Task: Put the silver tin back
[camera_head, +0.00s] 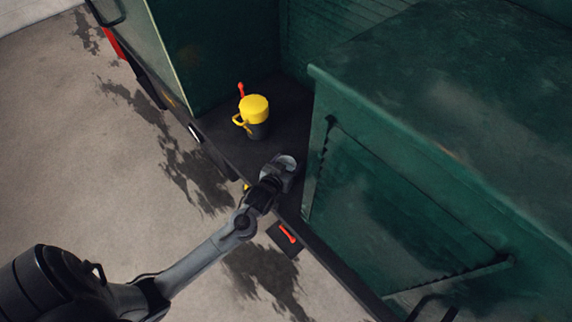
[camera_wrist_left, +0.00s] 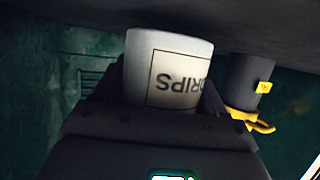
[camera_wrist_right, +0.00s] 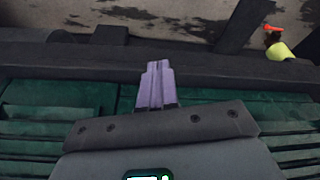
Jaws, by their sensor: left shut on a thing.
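The silver tin (camera_head: 287,162) is held at the tip of my left gripper (camera_head: 274,176), over the dark floor between the green bodies in the head view. In the left wrist view the tin (camera_wrist_left: 170,68) sits between the two fingers of my left gripper (camera_wrist_left: 165,100). Its pale label reads "DRIPS" upside down there, partly cut off by a finger. I cannot tell whether the tin touches the floor. My right gripper (camera_wrist_right: 156,87) shows only in the right wrist view, with its fingers together and nothing between them.
A dark can with a yellow lid and handle (camera_head: 254,108) stands on the floor beyond the tin, with a red-tipped thing (camera_head: 241,89) behind it. A large green box (camera_head: 400,150) stands close at right. A red handle (camera_head: 288,233) is below the floor's edge.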

